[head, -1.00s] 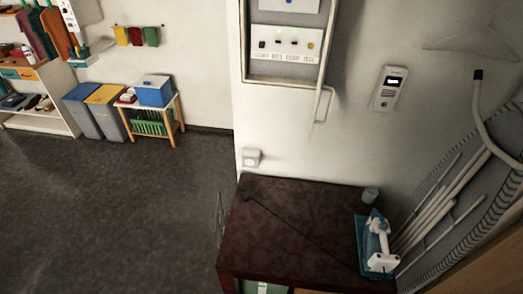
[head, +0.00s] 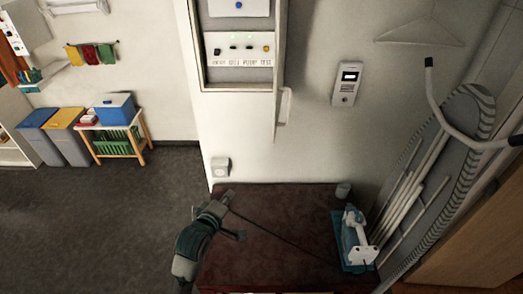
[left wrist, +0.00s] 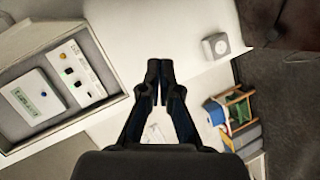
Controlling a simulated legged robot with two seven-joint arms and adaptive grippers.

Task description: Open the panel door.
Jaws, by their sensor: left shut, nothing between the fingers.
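The wall panel box (head: 238,75) hangs at the upper middle of the head view, showing a row of small switches and lamps. A pale board (head: 280,65) with a white handle (head: 285,105) stands along its right side, seen nearly edge-on; it looks like the door, but how far it is open is unclear. The panel box also shows in the left wrist view (left wrist: 62,85), tilted, at the left. My left gripper (head: 229,195) is below the box, over the dark table's left edge, and apart from the box. In the left wrist view its fingers (left wrist: 159,72) are shut and empty. My right gripper is out of view.
The dark red table (head: 270,225) lies below the box, with a white-teal iron (head: 354,238) and a cable. An ironing board (head: 440,170) leans at the right. An intercom (head: 347,84) and a white socket (head: 220,167) are on the wall. Open floor lies left.

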